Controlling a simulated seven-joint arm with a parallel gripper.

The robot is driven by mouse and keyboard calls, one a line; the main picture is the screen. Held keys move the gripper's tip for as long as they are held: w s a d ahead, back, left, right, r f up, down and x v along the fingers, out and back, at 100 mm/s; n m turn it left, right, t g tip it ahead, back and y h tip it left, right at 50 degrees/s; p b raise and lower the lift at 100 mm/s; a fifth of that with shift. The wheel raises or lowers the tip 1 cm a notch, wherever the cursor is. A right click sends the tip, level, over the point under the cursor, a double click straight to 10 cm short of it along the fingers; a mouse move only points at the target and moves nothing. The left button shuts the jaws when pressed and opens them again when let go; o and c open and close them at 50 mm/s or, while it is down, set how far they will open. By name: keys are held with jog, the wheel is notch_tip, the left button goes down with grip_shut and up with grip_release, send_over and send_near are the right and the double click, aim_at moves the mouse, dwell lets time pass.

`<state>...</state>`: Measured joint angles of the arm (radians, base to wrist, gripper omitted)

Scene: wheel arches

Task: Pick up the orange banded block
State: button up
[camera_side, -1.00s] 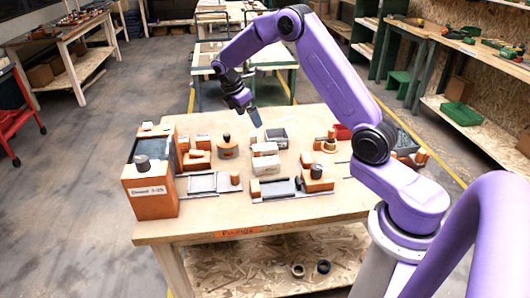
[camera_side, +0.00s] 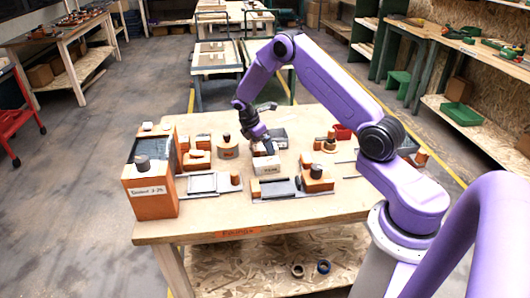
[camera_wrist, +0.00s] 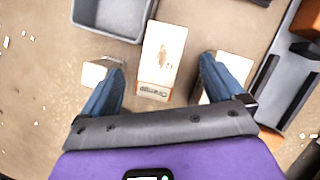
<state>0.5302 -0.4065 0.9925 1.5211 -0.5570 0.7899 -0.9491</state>
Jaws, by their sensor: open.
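In the wrist view a pale, worn oblong block (camera_wrist: 160,55) with an orange-edged, lettered band at its near end lies on the tabletop. It lies between and ahead of the fingers of my gripper (camera_wrist: 161,66). The gripper is open, with a blue finger on each side and a gap to the block. In the side view my gripper (camera_side: 267,148) is low over the middle of the bench, just above the pale blocks. A pale block with dark lettering (camera_side: 266,166) shows there; I cannot tell if it is the same one.
A grey bin (camera_wrist: 113,14) lies at upper left in the wrist view. A small pale block (camera_wrist: 97,73) is by the left finger, another behind the right. A dark tray (camera_wrist: 283,90) is at right. A tall orange box (camera_side: 151,190) stands at the bench's left end.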

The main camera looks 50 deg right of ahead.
jog(key=shift+x, duration=1.35)
jog(key=shift+s, duration=0.1)
jog(key=c, duration=1.6)
jog(key=shift+c, duration=0.2)
